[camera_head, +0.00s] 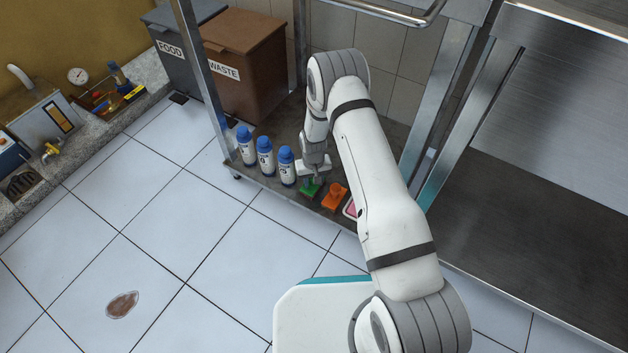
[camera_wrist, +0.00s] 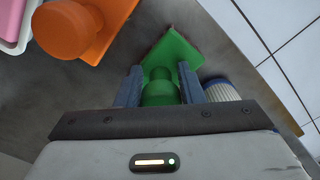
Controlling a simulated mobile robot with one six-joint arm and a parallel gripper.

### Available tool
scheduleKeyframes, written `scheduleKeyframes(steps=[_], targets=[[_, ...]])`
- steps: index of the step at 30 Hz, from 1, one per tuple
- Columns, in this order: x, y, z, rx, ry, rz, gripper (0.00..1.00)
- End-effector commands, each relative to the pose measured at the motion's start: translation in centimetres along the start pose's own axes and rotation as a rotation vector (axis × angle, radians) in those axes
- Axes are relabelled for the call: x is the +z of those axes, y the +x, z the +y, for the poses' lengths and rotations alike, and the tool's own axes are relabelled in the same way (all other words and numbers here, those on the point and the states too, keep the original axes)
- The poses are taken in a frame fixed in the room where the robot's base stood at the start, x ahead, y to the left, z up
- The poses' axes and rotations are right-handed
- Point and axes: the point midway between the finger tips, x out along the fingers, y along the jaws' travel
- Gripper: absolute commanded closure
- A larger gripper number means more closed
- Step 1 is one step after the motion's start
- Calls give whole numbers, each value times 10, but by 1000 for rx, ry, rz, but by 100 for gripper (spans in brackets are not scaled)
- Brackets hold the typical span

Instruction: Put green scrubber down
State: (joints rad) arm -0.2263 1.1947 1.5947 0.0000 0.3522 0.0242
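The green scrubber (camera_head: 309,189) is at the lower shelf of the metal rack, near its front edge, between the bottles and the orange scrubber. My gripper (camera_head: 313,178) is above it, pointing down. In the wrist view, the two fingers (camera_wrist: 160,88) press on both sides of the green scrubber's round knob, and its square base (camera_wrist: 176,50) shows beyond them. The base is at or very close to the shelf; I cannot tell whether it touches.
An orange scrubber (camera_head: 335,196) stands just right of the green one, with a pink item in a white tray (camera_head: 350,209) beyond it. Several blue-capped bottles (camera_head: 265,158) stand close on the left. The rack's upright post (camera_head: 200,65) is further left. A brown spill (camera_head: 122,305) marks the floor.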

Motion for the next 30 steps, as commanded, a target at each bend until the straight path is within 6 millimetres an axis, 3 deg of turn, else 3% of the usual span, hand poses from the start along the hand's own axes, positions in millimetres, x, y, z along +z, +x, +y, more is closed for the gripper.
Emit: scheduleKeyframes(steps=[7,19,30], targets=[[0,0,0,0,1,0,45],[0,-6,1,0,1,0,45],[-6,-67,-5,0,2,2,45]])
